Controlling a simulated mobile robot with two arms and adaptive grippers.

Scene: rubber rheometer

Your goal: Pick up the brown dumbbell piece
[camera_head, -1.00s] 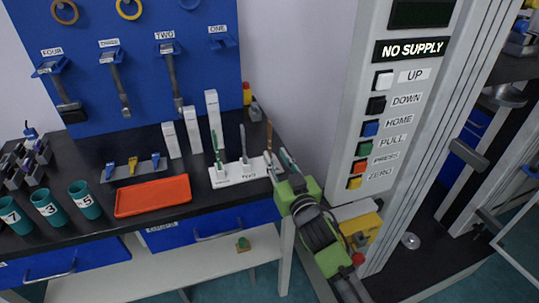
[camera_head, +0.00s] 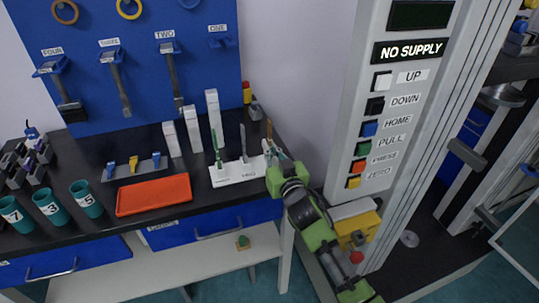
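The brown dumbbell piece (camera_head: 269,129) stands upright at the right end of the white holder (camera_head: 225,177) on the black bench top. A green piece (camera_head: 217,146) and a grey piece (camera_head: 243,140) stand in the same holder to its left. My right gripper (camera_head: 271,150) is at the brown piece, its fingers around or in front of the lower part. The fingers are small and overlap the piece, so I cannot tell whether they are shut on it. My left gripper is not in view.
An orange tray (camera_head: 153,196) and teal cups (camera_head: 86,199) lie to the left on the bench. White upright blocks (camera_head: 192,129) stand behind the holder. The machine column (camera_head: 345,150) with its buttons rises close on the right of my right arm.

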